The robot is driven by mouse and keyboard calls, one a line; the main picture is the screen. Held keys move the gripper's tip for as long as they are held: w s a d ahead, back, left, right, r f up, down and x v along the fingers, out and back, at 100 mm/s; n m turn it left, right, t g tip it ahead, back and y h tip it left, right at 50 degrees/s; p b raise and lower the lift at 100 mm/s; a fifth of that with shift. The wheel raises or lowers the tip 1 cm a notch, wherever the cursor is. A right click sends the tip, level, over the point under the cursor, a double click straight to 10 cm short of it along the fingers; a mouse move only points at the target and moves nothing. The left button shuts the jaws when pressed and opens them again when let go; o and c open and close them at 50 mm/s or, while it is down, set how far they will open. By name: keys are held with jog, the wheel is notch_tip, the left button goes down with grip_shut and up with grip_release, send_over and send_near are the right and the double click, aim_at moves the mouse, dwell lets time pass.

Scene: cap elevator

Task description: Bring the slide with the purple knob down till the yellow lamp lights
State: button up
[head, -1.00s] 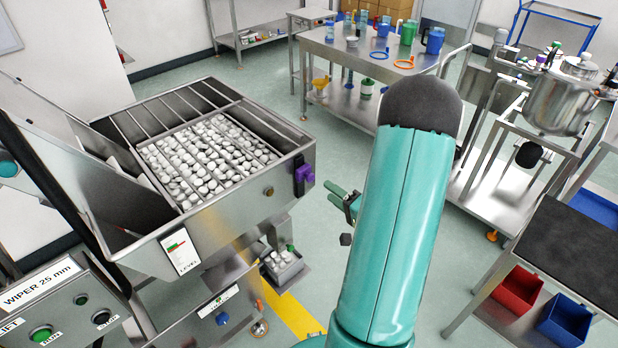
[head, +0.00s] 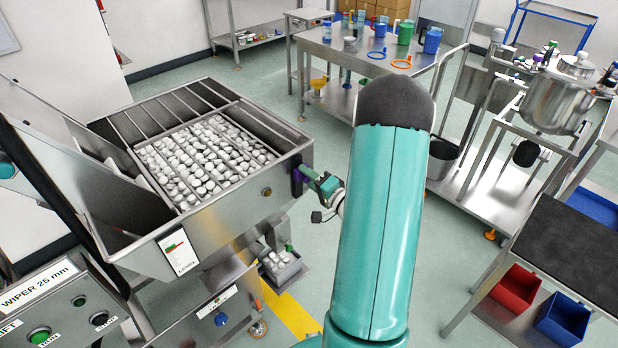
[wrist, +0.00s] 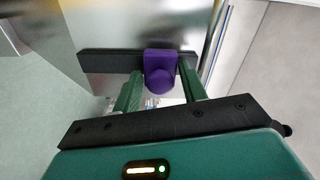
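The purple knob (wrist: 159,76) sits on a dark slide track (wrist: 110,62) on the steel hopper's side wall in the wrist view. My gripper (wrist: 160,88) is open, with one green finger on each side of the knob. In the head view my gripper (head: 322,182) is at the hopper's right corner and mostly hides the knob. A small round dull amber lamp (head: 266,191) on the hopper wall, perhaps the yellow lamp, looks unlit.
The hopper (head: 222,215) holds many white caps under bars. A level label (head: 178,254) is on its front. A control panel (head: 60,315) stands at lower left. Open floor lies right of the hopper.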

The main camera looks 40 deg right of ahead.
jog(key=c, duration=0.4)
jog(key=shift+o, duration=0.2)
jog(key=shift+f, duration=0.55)
jog(key=o, duration=1)
jog(key=shift+o, duration=0.2)
jog(key=shift+s, duration=0.1)
jog(key=s, duration=1.3)
jog(key=shift+s+d, duration=0.2)
jog(key=shift+s, duration=0.15)
